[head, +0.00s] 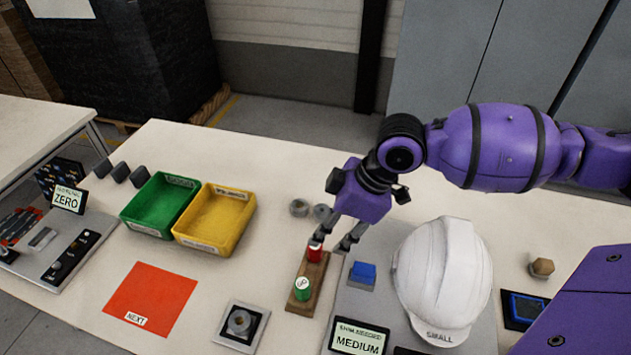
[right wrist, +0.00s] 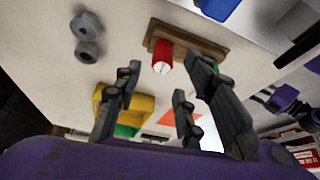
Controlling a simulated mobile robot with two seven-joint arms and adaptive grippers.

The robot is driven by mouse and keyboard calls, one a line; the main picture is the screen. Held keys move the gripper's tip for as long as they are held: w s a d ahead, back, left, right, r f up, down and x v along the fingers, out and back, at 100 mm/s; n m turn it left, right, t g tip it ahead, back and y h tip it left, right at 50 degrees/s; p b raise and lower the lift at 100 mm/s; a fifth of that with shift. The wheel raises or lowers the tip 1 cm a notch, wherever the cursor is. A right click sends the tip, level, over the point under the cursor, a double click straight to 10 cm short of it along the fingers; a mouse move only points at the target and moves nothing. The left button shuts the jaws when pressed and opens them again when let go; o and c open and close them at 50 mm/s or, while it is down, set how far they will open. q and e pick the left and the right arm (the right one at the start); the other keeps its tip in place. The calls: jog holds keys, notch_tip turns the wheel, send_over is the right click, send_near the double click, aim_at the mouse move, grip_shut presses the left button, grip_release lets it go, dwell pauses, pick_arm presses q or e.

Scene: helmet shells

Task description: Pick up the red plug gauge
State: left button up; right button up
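The red plug gauge (head: 315,252) stands upright in a wooden stand (head: 317,273), with the green plug gauge (head: 302,289) at the stand's near end. My right gripper (head: 331,244) is over the far end of the stand with its fingers apart. One finger partly covers the red gauge in the head view. In the right wrist view the red gauge (right wrist: 162,61) shows between the open fingertips, with gaps on both sides. The green gauge is mostly hidden behind a finger there.
A white helmet shell (head: 443,275) and a blue block (head: 363,273) sit right of the stand on a grey fixture. Grey rings (head: 299,208) lie behind it. Green (head: 138,224) and yellow (head: 201,245) bins and a red mat (head: 150,299) are left. Free tabletop lies between bins and stand.

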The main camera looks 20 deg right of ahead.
aim_at(315, 253)
jog(key=shift+s+a+f, duration=0.1)
jog(key=shift+a+f, duration=0.25)
jog(key=shift+f, duration=0.2)
jog(key=shift+s+a+f, duration=0.1)
jog(key=shift+a+f, duration=0.25)
jog(key=shift+f, duration=0.2)
jog(key=f, duration=0.1)
jog(key=w+f, duration=0.1)
jog(key=a+f, duration=0.1)
jog(key=shift+w+f, duration=0.25)
jog(key=shift+w, duration=0.05)
jog(key=shift+w+a+f, duration=0.1)
jog(key=shift+f, duration=0.35)
jog(key=c, duration=0.7)
jog(key=shift+c, duration=0.9)
pick_arm(q)
jog(key=shift+s+a+f, duration=0.1)
jog(key=shift+s+f, duration=0.1)
jog(key=shift+s, duration=0.2)
